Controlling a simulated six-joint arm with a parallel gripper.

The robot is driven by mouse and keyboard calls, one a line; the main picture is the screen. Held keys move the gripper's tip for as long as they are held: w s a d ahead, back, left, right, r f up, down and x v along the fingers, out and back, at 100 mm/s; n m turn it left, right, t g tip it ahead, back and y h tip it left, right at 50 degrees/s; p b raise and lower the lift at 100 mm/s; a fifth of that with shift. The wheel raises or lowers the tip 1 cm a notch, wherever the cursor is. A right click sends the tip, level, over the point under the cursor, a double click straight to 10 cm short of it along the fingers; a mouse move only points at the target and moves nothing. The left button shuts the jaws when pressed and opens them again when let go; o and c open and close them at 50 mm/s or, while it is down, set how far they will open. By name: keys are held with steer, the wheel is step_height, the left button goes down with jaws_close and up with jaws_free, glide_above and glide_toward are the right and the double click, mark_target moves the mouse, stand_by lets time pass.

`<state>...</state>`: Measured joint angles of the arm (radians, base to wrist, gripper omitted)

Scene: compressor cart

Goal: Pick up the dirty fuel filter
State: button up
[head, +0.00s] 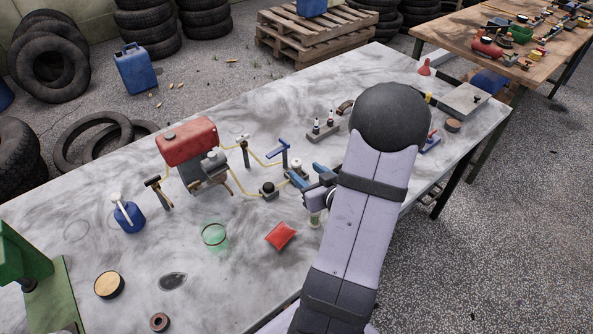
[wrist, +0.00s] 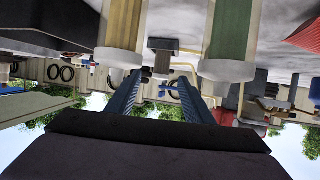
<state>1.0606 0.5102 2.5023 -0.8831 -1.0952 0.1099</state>
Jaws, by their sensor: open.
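My gripper (head: 307,174) is at the middle of the table, pointing left. In the wrist view its two blue fingers (wrist: 160,84) are apart with nothing between them. That view is upside down. It shows a brownish-yellow cylinder (wrist: 121,24) with a white end, probably the dirty fuel filter, beside the left finger. A green cylinder (wrist: 231,30) with a white end is beside the right finger. Both are cut off by the top edge, and I cannot tell whether either touches a finger. In the head view a small pale-green cylinder (head: 315,219) stands just below the gripper.
A red fuel tank (head: 187,141) with yellow lines stands left of the gripper. A red packet (head: 281,235), a green glass cup (head: 214,235) and a blue can (head: 129,216) are nearer the front. A small stand (head: 318,128) is behind the gripper.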

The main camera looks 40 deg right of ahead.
mark_target(299, 167)
steer(key=shift+p+x, duration=0.65)
steer(key=shift+x, duration=2.8)
steer(key=shift+a, duration=0.15)
steer(key=c, duration=1.1)
